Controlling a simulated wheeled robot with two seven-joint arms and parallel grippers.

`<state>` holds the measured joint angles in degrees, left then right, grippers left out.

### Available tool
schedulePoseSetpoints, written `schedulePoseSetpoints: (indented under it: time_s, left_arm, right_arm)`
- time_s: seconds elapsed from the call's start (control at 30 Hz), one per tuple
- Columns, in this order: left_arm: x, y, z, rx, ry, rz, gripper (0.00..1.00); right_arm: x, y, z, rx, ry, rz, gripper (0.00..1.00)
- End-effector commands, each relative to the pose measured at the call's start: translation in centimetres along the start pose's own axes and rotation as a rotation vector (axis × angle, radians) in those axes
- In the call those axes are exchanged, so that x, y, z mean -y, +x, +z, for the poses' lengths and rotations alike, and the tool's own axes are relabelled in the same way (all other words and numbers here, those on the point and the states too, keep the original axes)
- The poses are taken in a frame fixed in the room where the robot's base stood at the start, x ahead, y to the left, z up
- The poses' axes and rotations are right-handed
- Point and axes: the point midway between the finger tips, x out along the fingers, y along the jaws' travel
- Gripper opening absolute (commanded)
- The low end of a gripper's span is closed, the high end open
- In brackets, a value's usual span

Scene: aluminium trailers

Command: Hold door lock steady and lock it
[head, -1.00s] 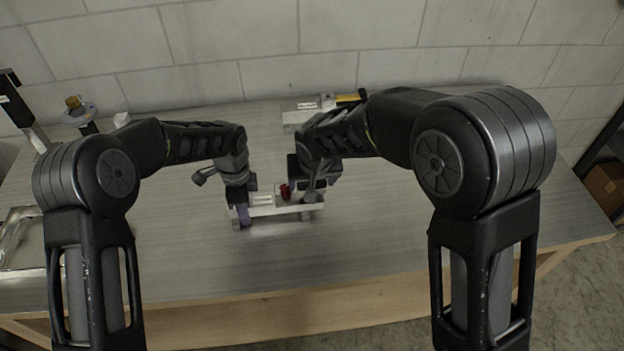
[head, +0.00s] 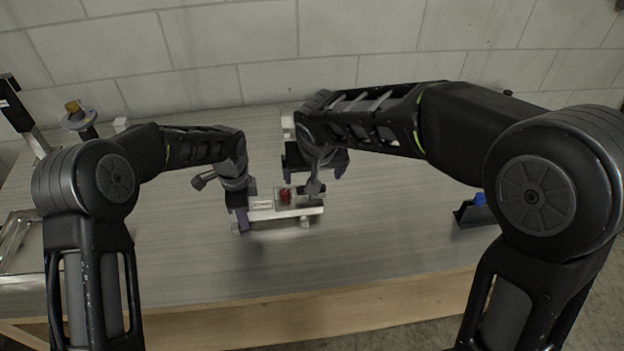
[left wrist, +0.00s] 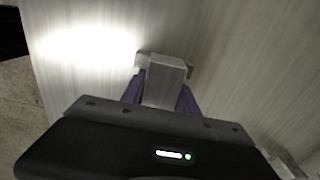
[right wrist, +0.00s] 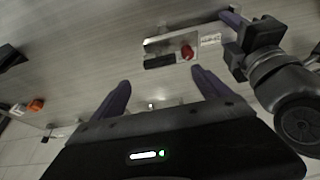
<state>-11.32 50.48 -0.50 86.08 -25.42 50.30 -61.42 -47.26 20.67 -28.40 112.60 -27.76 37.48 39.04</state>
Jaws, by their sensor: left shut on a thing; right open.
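The door lock (head: 305,210) is a pale metal bar with a white label and a red knob (head: 285,195), on the grey table. My left gripper (head: 241,219) is shut on the bar's left end. In the left wrist view the fingers hold the metal end (left wrist: 165,82) between them. My right gripper (head: 313,172) is open and empty, just behind the lock's right part. In the right wrist view its purple fingers (right wrist: 160,92) are wide apart, and the lock (right wrist: 160,47) with its red knob (right wrist: 187,52) lies beyond them, apart from the fingers.
A dark holder with a blue part (head: 474,212) stands on the table at the right. A metal tray (head: 18,240) lies at the left edge. A stand with a yellowish top (head: 76,112) is at the back left. The table in front of the lock is clear.

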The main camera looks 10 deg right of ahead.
Motion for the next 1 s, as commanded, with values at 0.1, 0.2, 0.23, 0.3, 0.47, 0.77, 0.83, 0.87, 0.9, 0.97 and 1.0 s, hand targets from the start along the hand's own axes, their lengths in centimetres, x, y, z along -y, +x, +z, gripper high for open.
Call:
schedulePoseSetpoints:
  time_s: [0.1, 0.2, 0.23, 0.3, 0.47, 0.77, 0.83, 0.87, 0.9, 0.97, 1.0]
  left_arm:
    - [0.0, 0.0, 0.0, 0.000, 0.001, 0.001, 0.00]
    - [0.0, 0.0, 0.0, 0.000, 0.002, 0.001, 0.00]
    - [0.0, 0.0, 0.0, 0.000, 0.002, 0.001, 0.00]
    - [0.0, 0.0, 0.0, 0.000, 0.002, 0.001, 0.00]
    - [0.0, 0.0, 0.0, 0.000, 0.002, 0.001, 0.00]
    - [0.0, 0.0, 0.0, 0.000, 0.001, 0.001, 0.44]
    - [0.0, 0.0, 0.0, 0.000, 0.001, 0.001, 0.50]
    - [0.0, 0.0, 0.0, 0.000, 0.001, 0.000, 0.53]
    - [0.0, 0.0, 0.0, 0.000, 0.001, 0.000, 0.56]
    - [0.0, 0.0, 0.0, 0.000, 0.001, 0.000, 0.61]
    - [0.0, 0.0, 0.0, 0.000, 0.001, 0.000, 0.62]
  right_arm:
    - [0.1, -2.1, 0.0, -0.002, 0.000, -0.002, 0.87]
    - [0.1, -3.1, 0.0, -0.001, 0.000, -0.001, 0.87]
    - [0.1, -3.3, 0.0, -0.001, -0.001, -0.001, 0.87]
    - [0.1, -3.5, 0.0, -0.001, -0.001, -0.001, 0.87]
    - [0.0, -3.6, 0.0, 0.000, 0.000, 0.000, 0.87]
    - [0.0, -3.6, 0.0, 0.000, 0.000, 0.000, 0.87]
    - [0.0, -3.6, 0.0, 0.000, 0.000, 0.000, 0.87]
    - [0.0, -3.6, 0.0, 0.000, 0.000, 0.000, 0.87]
    - [0.0, -3.6, 0.0, 0.000, 0.000, 0.000, 0.87]
    - [0.0, -3.6, 0.0, 0.000, 0.000, 0.000, 0.87]
    - [0.0, -3.6, 0.0, 0.000, 0.000, 0.000, 0.87]
